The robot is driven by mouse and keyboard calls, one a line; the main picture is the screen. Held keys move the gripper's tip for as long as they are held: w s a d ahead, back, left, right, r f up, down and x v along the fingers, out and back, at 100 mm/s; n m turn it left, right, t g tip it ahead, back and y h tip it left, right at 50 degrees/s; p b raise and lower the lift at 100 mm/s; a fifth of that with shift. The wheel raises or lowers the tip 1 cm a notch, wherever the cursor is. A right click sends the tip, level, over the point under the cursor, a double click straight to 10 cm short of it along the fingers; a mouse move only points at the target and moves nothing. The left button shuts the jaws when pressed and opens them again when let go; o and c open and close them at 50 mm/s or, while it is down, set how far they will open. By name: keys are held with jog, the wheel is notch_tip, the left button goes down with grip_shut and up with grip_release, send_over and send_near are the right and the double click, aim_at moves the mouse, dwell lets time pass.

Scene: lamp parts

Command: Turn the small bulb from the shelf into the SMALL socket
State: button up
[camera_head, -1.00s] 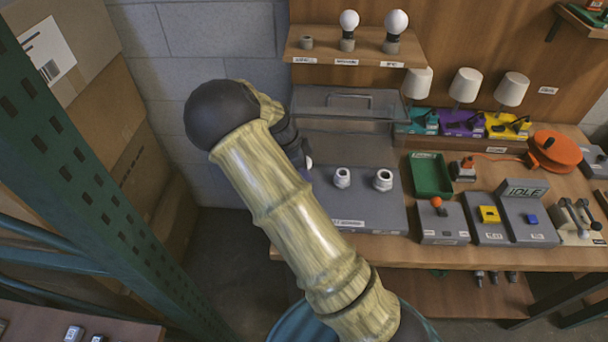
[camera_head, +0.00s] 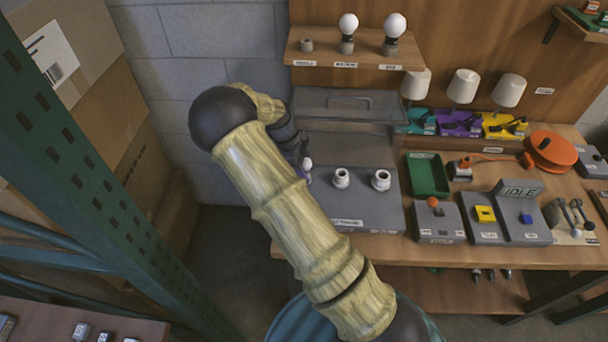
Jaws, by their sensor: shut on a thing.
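My gripper (camera_head: 304,173) shows only in part at the end of my arm, at the left edge of the grey socket panel (camera_head: 365,215). Its jaws are mostly hidden behind my arm. A small white bulb (camera_head: 307,163) shows at the jaws, and the gripper is shut on it. Two white sockets stand upright on the panel to the right, a left socket (camera_head: 341,178) and a right socket (camera_head: 381,180). Both look empty, and the bulb is apart from them. The panel's part behind my arm is hidden. The labels are too small to read.
The wall shelf (camera_head: 365,60) holds an empty holder (camera_head: 306,45), a middle bulb (camera_head: 348,24) and a larger right bulb (camera_head: 395,25). A grey case (camera_head: 345,103) stands behind the panel. A green tray (camera_head: 428,178) and control boxes (camera_head: 435,225) stand right.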

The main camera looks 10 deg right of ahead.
jog(key=shift+m+g+y+p, duration=0.45)
jog(key=shift+m+p, duration=0.25)
jog(key=shift+m, duration=0.9)
jog(key=shift+r, duration=0.1)
